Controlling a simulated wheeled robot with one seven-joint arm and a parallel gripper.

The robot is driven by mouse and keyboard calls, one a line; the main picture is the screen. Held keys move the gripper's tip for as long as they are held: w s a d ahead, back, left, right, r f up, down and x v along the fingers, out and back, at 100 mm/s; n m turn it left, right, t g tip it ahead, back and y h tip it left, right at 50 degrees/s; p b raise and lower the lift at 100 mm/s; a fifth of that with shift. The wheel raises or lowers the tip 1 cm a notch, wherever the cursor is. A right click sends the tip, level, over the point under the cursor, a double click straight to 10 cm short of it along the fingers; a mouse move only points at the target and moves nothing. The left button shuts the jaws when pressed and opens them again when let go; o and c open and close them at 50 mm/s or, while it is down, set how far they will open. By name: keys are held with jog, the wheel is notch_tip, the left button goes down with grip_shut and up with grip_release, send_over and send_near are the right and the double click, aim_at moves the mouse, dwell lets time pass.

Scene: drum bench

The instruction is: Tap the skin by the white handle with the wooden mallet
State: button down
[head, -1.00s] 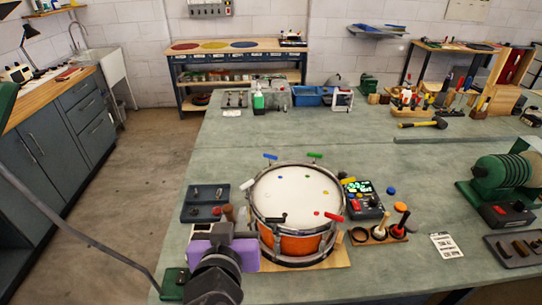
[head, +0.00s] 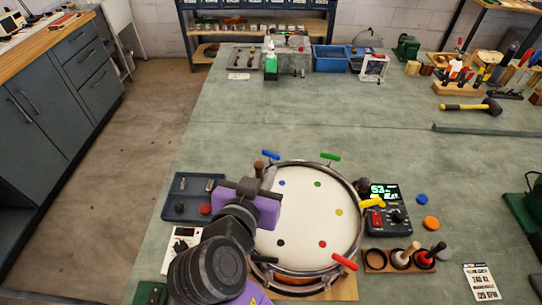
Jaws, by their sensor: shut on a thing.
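My gripper (head: 262,182) is over the left rim of the drum, shut on the wooden mallet (head: 259,168). Only a brown wooden end of the mallet shows above the purple gripper body; its other end is hidden. The drum's pale skin (head: 305,215) carries blue, green, yellow, red and black dots near its edge. Blue (head: 270,155), green (head: 330,157), yellow (head: 372,203), red (head: 344,262) and black (head: 265,259) handles stand around the rim. The white handle is not visible now; my gripper and arm cover the left rim. I cannot tell whether the mallet touches the skin.
A box with a green display (head: 384,208) stands right of the drum. A wooden rack (head: 389,268) below it holds two other mallets and an empty hole. A dark tray (head: 180,197) lies left of the drum.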

jog(key=shift+w+f, duration=0.1)
jog(key=shift+f, duration=0.15)
notch_tip(320, 180, down, 6)
jog(key=b, duration=0.5)
notch_tip(320, 180, up, 6)
jog(key=p, duration=0.4)
jog(key=shift+f, duration=0.15)
dwell(1.7)
